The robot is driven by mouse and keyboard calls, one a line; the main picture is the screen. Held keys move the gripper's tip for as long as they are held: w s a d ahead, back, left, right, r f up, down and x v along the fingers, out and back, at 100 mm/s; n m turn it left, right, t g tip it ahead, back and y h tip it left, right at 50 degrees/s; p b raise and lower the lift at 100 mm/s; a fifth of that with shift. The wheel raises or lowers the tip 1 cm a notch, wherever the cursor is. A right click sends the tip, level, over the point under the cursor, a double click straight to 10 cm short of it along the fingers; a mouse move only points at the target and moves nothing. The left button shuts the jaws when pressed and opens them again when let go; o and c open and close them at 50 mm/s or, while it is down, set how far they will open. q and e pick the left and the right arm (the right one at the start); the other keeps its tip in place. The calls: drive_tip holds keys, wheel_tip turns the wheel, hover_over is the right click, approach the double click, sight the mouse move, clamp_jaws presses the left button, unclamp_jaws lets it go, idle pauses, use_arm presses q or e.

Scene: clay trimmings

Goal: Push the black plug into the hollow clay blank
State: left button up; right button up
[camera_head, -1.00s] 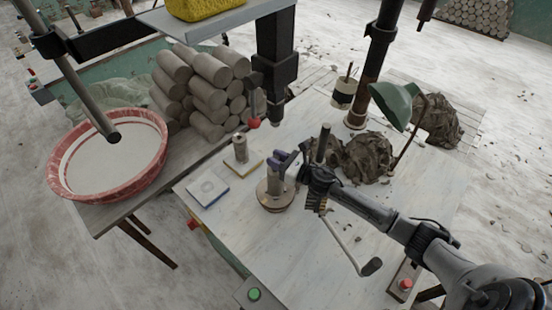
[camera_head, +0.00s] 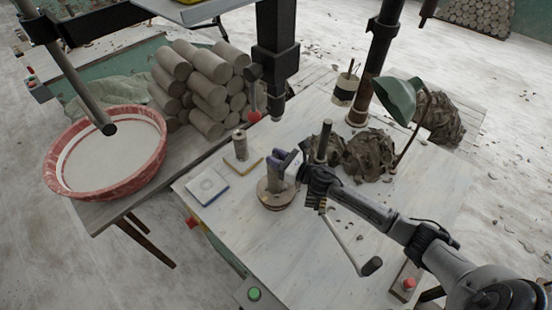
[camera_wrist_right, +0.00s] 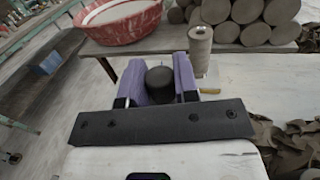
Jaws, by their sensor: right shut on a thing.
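My right gripper (camera_head: 279,160) has purple fingers and is over the round wheel (camera_head: 283,206). In the right wrist view, the fingers (camera_wrist_right: 160,80) are shut on the black plug (camera_wrist_right: 160,82), which shows as a dark rounded top between them. A grey clay blank (camera_head: 274,182) stands upright on the wheel directly below the fingers. The fingers hide where plug and blank meet, so I cannot tell how deep the plug sits. My left gripper is not in view.
Another clay cylinder (camera_head: 240,146) stands on a yellow-edged tile just behind, beside a blue-edged tile (camera_head: 207,186). A red basin (camera_head: 70,187) and stacked clay rolls (camera_head: 207,92) are at left. Lumps of clay (camera_head: 368,155) and a green lamp (camera_head: 396,98) are at right.

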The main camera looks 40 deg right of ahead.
wheel_tip(320, 180, down, 2)
drive_tip(key=shift+s+f, duration=0.15)
drive_tip(key=shift+f, duration=0.1)
drive_tip(key=shift+r, duration=0.1)
drive_tip(key=shift+d+r+p, duration=0.2)
drive_tip(key=shift+r+p, duration=0.45)
drive_tip(key=shift+r, duration=0.6)
drive_tip(key=shift+r, duration=0.15)
idle(0.6)
